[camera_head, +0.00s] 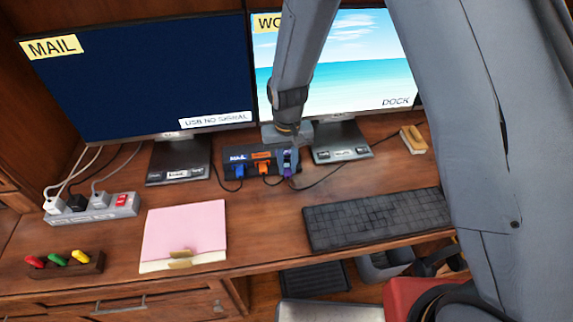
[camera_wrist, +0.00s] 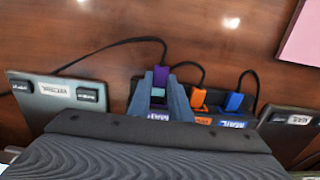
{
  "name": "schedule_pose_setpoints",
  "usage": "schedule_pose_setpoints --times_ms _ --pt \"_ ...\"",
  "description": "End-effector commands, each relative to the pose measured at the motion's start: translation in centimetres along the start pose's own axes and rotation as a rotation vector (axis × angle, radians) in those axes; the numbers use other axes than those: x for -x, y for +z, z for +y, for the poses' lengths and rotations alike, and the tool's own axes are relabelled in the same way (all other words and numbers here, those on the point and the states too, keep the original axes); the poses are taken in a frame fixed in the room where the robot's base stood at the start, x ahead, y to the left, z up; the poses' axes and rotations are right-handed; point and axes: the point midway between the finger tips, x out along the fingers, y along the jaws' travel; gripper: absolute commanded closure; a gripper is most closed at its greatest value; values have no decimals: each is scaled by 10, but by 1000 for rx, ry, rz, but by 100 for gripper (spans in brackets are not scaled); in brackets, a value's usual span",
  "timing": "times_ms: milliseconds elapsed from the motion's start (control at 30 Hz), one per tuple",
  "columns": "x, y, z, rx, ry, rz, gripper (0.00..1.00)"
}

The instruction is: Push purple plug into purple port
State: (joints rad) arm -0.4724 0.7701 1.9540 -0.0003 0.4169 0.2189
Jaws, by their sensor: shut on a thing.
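The purple plug (camera_wrist: 161,77) with its black cable is between the fingertips of my gripper (camera_wrist: 163,98), which is shut on it. In the head view my gripper (camera_head: 289,160) is at the right end of the dark port box (camera_head: 233,169), with a bit of the purple plug (camera_head: 288,175) showing at its front. A purple label (camera_wrist: 158,116) shows on the box between the fingers in the wrist view. The purple port itself is hidden by the fingers and plug, so I cannot tell how deep the plug sits.
A blue plug (camera_head: 237,170) and an orange plug (camera_head: 264,168) are at the box, left of my gripper. Two monitor stands (camera_head: 180,160) (camera_head: 341,141) flank it. A keyboard (camera_head: 375,217), pink folder (camera_head: 184,232) and power strip (camera_head: 92,208) lie on the desk.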

Motion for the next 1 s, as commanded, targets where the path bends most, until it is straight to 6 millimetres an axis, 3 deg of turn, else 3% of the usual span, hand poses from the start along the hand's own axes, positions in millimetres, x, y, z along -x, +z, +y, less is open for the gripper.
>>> schedule_pose_setpoints --times_ms 1000 --pt "0 -16 0 0 0 -1 100"
